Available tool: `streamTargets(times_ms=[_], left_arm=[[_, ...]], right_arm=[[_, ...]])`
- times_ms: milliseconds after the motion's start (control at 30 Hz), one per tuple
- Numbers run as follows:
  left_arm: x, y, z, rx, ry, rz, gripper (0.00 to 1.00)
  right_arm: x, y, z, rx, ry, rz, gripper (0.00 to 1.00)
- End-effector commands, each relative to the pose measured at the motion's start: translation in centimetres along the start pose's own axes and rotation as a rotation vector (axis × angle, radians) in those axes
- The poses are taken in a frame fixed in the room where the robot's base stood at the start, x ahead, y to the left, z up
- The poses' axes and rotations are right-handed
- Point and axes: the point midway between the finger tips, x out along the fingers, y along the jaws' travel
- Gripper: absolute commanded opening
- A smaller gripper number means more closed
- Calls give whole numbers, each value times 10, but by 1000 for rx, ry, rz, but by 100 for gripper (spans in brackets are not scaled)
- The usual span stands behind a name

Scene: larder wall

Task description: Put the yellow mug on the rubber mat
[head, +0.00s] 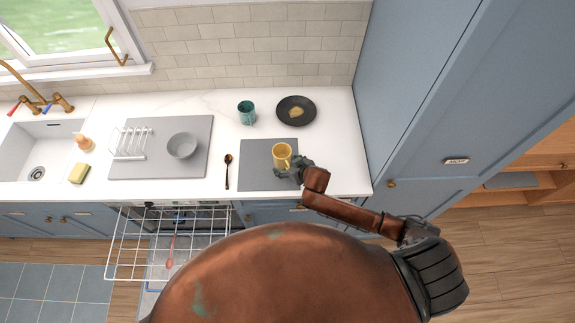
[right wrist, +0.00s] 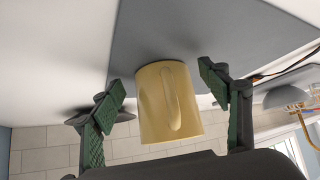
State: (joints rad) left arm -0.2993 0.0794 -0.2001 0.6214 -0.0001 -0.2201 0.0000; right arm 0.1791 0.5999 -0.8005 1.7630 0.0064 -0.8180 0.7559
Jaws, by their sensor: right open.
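The yellow mug (head: 281,154) stands upright on the dark grey rubber mat (head: 256,180), towards its right side. In the right wrist view, which looks upside down, the mug (right wrist: 160,105) has its base at the mat (right wrist: 190,30) and its handle facing the camera. My right gripper (head: 291,167) is at the right front of the mug. Its two green-padded fingers (right wrist: 164,88) are open, one on each side of the mug, with visible gaps. My left gripper is out of view.
A tall blue cabinet (head: 425,110) closes off the right.

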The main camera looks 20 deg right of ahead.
Motion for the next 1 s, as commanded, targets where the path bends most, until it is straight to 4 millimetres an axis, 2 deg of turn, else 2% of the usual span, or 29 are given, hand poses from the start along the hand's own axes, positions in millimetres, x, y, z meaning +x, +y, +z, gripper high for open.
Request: streamTargets(times_ms=[233, 700, 833, 1000], left_arm=[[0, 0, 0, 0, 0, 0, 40], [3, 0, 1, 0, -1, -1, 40], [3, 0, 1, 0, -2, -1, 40], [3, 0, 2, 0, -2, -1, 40]], right_arm=[[-12, 0, -2, 1, 1, -1, 69], [-101, 0, -2, 0, 2, -1, 69], [-115, 0, -2, 0, 1, 0, 69], [-122, 0, -2, 0, 1, 1, 69]])
